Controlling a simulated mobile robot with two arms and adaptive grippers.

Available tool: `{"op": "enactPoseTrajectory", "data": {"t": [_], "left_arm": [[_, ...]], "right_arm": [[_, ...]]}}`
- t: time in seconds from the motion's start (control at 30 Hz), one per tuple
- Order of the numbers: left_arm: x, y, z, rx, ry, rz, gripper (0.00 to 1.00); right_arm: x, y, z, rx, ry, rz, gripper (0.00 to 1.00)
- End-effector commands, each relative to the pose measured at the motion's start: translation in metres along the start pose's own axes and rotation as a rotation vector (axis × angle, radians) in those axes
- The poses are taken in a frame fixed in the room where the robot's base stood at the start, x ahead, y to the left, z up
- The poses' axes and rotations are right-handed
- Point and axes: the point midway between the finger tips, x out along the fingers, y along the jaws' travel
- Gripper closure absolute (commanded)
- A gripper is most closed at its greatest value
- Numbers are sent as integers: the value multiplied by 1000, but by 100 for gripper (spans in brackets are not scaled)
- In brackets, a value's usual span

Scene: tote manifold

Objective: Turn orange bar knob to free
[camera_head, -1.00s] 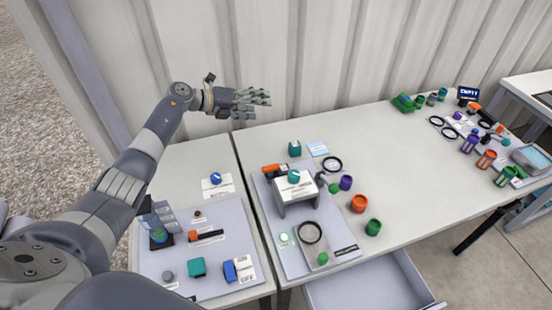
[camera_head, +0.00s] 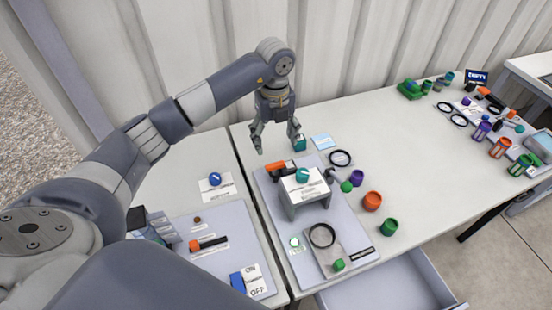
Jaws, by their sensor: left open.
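Two orange-and-black bar-shaped parts are in view, and I cannot tell which one the task names. One orange bar (camera_head: 278,171) lies at the back of the middle grey board, partly behind the white stand. The other orange bar (camera_head: 208,243) is on the left grey board beside small labels too small to read. My left gripper (camera_head: 276,142) points down with its fingers spread and empty, above the table just behind the orange bar of the middle board. It appears apart from the bar. My right gripper is not in view.
A white stand (camera_head: 306,190) with a teal knob (camera_head: 302,174) stands right by the middle bar. A teal block (camera_head: 299,145) is close to my left fingers. Purple, orange and green cups stand to the right. The table centre is mostly clear.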

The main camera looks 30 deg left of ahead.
Motion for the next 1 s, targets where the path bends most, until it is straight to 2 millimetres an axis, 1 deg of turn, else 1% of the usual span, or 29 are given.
{"op": "enactPoseTrajectory", "data": {"t": [0.03,0.3,0.4,0.5,0.67,0.9,0.93,0.97,1.0], "left_arm": [[7,1,-1,0,5,5,30],[58,1,-2,0,6,3,30],[74,0,-2,1,6,1,30],[86,0,-1,1,5,0,30],[95,0,-1,2,4,-2,30],[96,0,-1,3,3,-2,30],[96,0,-1,3,3,-2,32],[96,0,-1,3,3,-2,39],[96,0,-1,3,3,-2,48]], "right_arm": [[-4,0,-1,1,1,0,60],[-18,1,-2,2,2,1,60],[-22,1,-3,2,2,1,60],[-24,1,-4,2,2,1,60],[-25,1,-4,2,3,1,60],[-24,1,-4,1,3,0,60],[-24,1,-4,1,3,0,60],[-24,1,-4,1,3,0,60],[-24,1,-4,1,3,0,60]]}}
